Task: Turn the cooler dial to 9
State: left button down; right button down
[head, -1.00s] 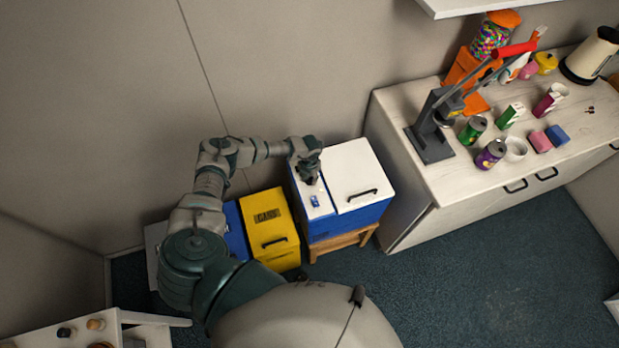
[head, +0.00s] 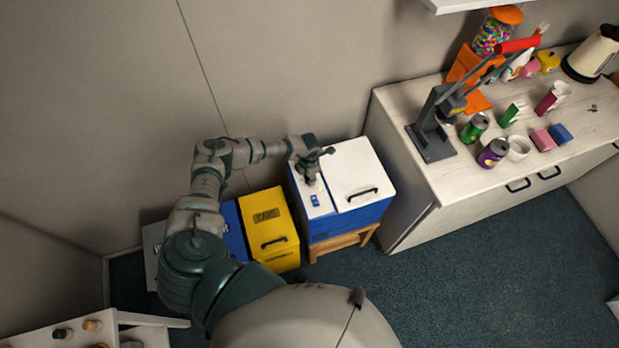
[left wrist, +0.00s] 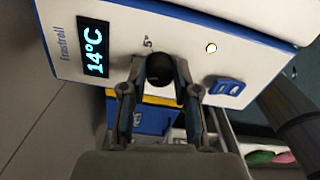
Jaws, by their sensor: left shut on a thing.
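The cooler (head: 365,217) is a blue box with a white lid and a white control strip along its left side. In the left wrist view its dial (left wrist: 160,66) is a round black knob, with a "5°" mark printed just above it. The display (left wrist: 94,48) beside it reads 14°C. My left gripper (head: 313,172) is over the control strip. In the left wrist view the left gripper (left wrist: 159,76) is shut on the dial, one finger on each side. The dial's pointer and the other marks cannot be made out. My right gripper is not in view.
A blue switch (left wrist: 226,86) and a small light (left wrist: 211,48) are on the control strip. A yellow box (head: 270,222) stands left of the cooler. The counter (head: 440,182) on the right holds a press (head: 432,130), cans and cups. The floor in front is clear.

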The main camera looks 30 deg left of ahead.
pick_arm(q)
jog(key=shift+a+m+b, duration=0.1)
jog(key=shift+m+b, duration=0.35)
jog(key=shift+m, duration=1.05)
jog(key=c, duration=0.9)
grip_release()
jog(key=shift+o, duration=0.2)
notch_tip(320, 180, up, 12)
jog(key=shift+w+f, duration=0.1)
